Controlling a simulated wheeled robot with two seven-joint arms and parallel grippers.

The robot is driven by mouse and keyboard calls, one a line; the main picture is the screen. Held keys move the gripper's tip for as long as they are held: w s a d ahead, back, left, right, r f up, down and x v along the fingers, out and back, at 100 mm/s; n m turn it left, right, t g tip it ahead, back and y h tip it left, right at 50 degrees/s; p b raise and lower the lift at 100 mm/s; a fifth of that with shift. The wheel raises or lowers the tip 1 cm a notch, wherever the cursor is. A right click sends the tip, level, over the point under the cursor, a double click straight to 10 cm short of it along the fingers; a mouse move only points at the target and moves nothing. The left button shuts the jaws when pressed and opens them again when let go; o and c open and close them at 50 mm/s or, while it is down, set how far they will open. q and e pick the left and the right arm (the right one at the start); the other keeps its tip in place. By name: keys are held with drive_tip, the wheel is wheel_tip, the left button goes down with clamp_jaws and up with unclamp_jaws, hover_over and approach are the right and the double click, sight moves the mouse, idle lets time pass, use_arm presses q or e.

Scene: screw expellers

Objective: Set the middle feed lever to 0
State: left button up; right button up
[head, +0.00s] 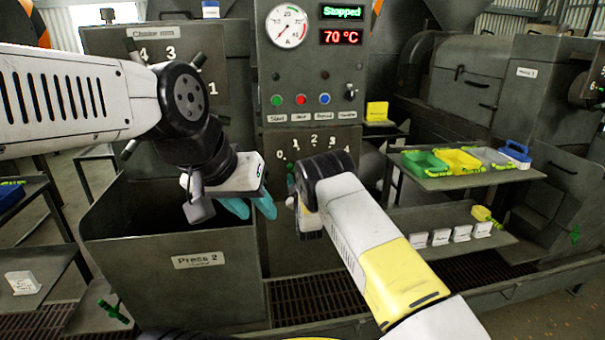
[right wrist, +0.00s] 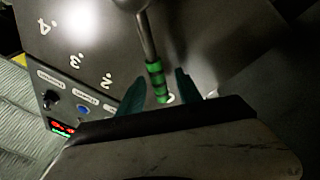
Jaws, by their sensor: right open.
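The middle feed lever has a metal shaft and a green banded handle (right wrist: 156,80). In the right wrist view the handle lies between the two teal fingers of my right gripper (right wrist: 161,76), which are open with gaps beside it. The dial numbers 4, 3 and 2 show on the panel; a further mark is partly hidden beside the handle. In the head view my right wrist covers most of the lever; a bit of green (head: 291,180) shows below the 0 end of the scale (head: 315,145). My left gripper (head: 252,208) hangs open and empty left of the panel.
The middle control panel (head: 262,95) reads "Stopped" and 70 °C. The Press 2 bin (head: 165,285) stands below my left gripper. A shelf (head: 410,175) with coloured trays stands to the right. My right forearm crosses the space before the panel.

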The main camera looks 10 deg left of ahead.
drive_tip(key=v, duration=0.6)
drive_tip(key=shift+w+r, duration=0.1)
drive_tip(key=s+d+r+m+g+h, duration=0.2)
drive_tip(key=d+r+m+g, duration=0.15)
drive_tip(key=d+r, duration=0.55)
drive_tip(key=s+d+r+m+g+h, duration=0.25)
drive_tip(key=d+r+m, duration=0.25)
drive_tip(key=d+r, duration=0.45)
drive_tip(key=s+d+r+m+g, duration=0.1)
drive_tip(key=s+d+g, duration=0.1)
drive_tip(key=s, duration=1.2)
drive_tip(key=s+d+r+m+g, duration=0.1)
drive_tip(key=s+d+g, duration=0.2)
drive_tip(key=s, duration=1.1)
drive_tip(key=s+d+r+m+g, duration=0.1)
drive_tip(key=s+d+g, duration=0.1)
drive_tip(key=s, duration=1.2)
drive_tip(key=shift+d+m+g, duration=0.35)
drive_tip(key=shift+d+g, duration=0.05)
drive_tip(key=shift+d, duration=0.45)
